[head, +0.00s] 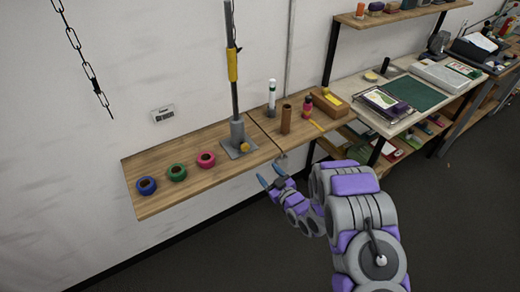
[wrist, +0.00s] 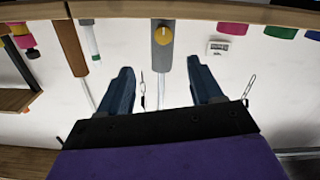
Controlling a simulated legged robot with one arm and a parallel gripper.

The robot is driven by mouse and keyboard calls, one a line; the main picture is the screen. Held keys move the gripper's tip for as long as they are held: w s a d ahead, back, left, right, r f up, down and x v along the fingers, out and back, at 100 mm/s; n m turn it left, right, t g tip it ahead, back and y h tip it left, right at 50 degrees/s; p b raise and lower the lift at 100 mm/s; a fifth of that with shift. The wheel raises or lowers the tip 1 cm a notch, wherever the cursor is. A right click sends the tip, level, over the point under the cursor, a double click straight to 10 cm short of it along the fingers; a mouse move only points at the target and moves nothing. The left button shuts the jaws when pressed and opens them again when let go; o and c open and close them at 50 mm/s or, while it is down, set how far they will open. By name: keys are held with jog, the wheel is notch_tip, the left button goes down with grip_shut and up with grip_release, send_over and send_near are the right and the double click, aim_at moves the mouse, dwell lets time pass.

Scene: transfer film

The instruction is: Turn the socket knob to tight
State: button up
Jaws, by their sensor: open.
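The socket knob is a small yellow disc (head: 245,147) on the low front of a grey socket (head: 237,131), which stands on a base plate on the wooden shelf. A dark pole with a yellow sleeve (head: 232,65) rises from the socket. In the wrist view, which looks upside down, the knob (wrist: 163,35) shows with a pale pointer line on the grey socket (wrist: 161,58). My gripper (head: 268,182) is open and empty, in front of the shelf's front edge, apart from the knob. Its two fingers (wrist: 160,88) show in the wrist view with the knob beyond them.
A brown cylinder (head: 286,119), white bottle (head: 271,97) and wooden box (head: 330,103) stand to the right. A chain (head: 80,55) hangs at the left.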

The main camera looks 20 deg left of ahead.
aim_at(247, 149)
jog(key=shift+y, duration=0.3)
jog(key=x, duration=0.5)
jog(key=b+x, duration=0.1)
jog(key=x, duration=1)
jog(key=shift+s+a+f+b, duration=0.25)
jog(key=shift+a+f+b, duration=0.05)
jog(key=shift+a+b, duration=0.1)
jog(key=shift+w+a+r, duration=0.1)
jog(key=shift+w+a, duration=0.05)
jog(key=shift+w, duration=0.2)
